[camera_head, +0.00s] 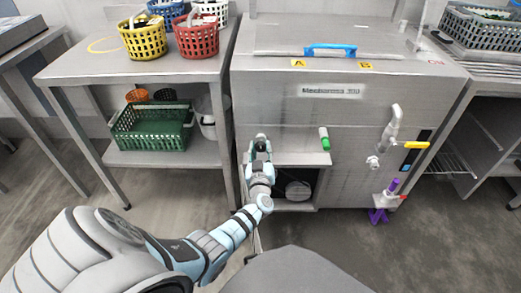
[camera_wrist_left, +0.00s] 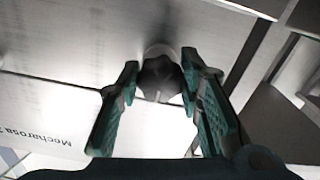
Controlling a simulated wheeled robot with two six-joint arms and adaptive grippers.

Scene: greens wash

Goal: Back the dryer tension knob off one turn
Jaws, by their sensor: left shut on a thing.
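The dryer tension knob (camera_wrist_left: 161,79) is dark and lobed, on a pale round collar on the steel machine's face. My left gripper (camera_head: 261,143) is at the machine's front left, and its fingers are shut on the knob; the fingers also show in the left wrist view (camera_wrist_left: 160,72), one on each side of it. In the head view the gripper covers the knob. How far the knob is turned cannot be told. The steel machine (camera_head: 290,110) bears a name plate (camera_head: 331,91). My right gripper is not in view.
A green-capped part (camera_head: 324,139), a white lever (camera_head: 391,125), a yellow handle (camera_head: 416,145) and purple handles (camera_head: 379,215) stick out of the machine's front. An open bay (camera_head: 298,190) lies below my gripper. A steel table (camera_head: 130,70) with baskets stands left.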

